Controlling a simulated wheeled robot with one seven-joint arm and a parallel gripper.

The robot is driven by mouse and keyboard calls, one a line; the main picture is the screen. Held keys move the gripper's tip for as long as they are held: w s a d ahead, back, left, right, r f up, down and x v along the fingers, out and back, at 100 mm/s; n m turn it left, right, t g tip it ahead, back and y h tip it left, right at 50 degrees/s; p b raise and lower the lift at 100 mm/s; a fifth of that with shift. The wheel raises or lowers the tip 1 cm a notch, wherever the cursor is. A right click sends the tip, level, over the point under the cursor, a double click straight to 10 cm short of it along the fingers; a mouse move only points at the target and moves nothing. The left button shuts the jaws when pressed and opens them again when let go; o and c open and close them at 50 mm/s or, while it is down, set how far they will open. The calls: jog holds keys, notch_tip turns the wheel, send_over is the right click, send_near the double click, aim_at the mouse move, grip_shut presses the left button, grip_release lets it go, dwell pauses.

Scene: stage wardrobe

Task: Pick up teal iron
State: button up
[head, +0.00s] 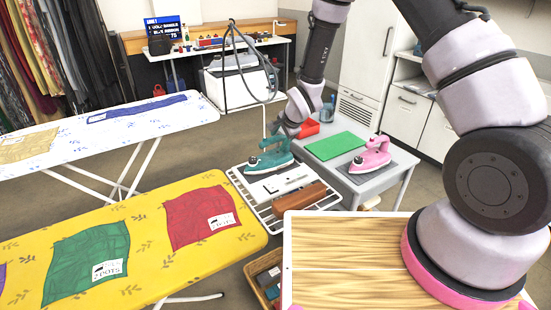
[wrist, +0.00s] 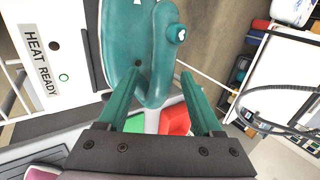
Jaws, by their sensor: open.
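The teal iron (head: 270,157) rests on the white wire rack (head: 262,207) beyond the right end of the yellow ironing board. In the wrist view, the teal iron (wrist: 125,35) fills the upper middle, with its curved handle toward me. My gripper (wrist: 161,74) is open, one teal finger on each side of the handle, with gaps visible on both sides. In the head view, my wrist comes down just above and right of the iron; the fingertips are hard to make out there. A pink iron (head: 373,152) stands on the grey table to the right.
The grey table (head: 384,184) also holds a green mat (head: 337,146) and a red container (head: 308,128). A white panel marked HEAT READY (wrist: 42,62) lies beside the iron. The yellow ironing board (head: 150,262) bears red and green cloths. A wooden-topped surface (head: 345,262) is in front.

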grip_shut()
